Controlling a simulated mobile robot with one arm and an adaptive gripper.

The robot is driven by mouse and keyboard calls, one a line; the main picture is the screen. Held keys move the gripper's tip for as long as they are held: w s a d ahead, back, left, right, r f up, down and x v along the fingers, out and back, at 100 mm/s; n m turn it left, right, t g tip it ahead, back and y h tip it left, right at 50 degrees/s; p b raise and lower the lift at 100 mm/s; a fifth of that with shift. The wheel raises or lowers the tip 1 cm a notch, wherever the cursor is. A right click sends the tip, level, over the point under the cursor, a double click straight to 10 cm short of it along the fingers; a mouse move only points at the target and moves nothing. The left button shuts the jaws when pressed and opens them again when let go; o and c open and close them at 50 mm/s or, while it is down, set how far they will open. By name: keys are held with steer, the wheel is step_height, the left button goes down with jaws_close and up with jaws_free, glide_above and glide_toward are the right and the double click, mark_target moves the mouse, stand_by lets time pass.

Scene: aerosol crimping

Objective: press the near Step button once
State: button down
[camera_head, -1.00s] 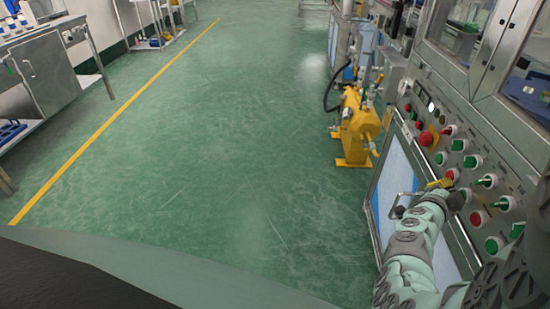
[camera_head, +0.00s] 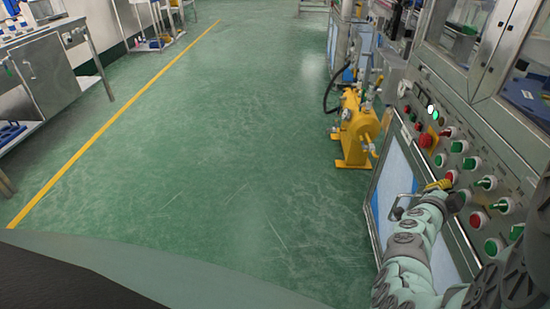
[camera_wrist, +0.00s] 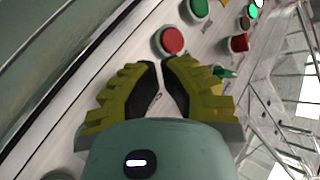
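The control panel (camera_head: 462,135) on the right carries rows of red and green buttons and switches. Its labels are too small to read, so I cannot tell which button is the near Step one. My gripper (camera_head: 440,185) is at the panel's left edge, close to a red button (camera_head: 451,176). In the wrist view my gripper (camera_wrist: 160,62) has its yellow-green fingertips together, with nothing between them. A red button (camera_wrist: 172,41) lies just beyond the tips; I cannot tell whether they touch it. A green button (camera_wrist: 199,9) is farther up, and a green switch (camera_wrist: 224,72) is partly behind the right finger.
A yellow machine (camera_head: 357,128) stands on the floor left of the panel. Glazed cabinet doors (camera_head: 475,40) rise above the panel. The green floor (camera_head: 220,150) in the middle is clear. A metal bench (camera_head: 55,70) stands at the far left.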

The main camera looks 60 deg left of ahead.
steer(key=shift+s+a, duration=0.35)
steer(key=shift+s, duration=0.05)
steer(key=s+a, duration=0.1)
steer(key=s, duration=0.1)
steer(key=s+a+p, duration=0.1)
steer(key=s+a, duration=0.1)
stand_by(0.5)
stand_by(0.6)
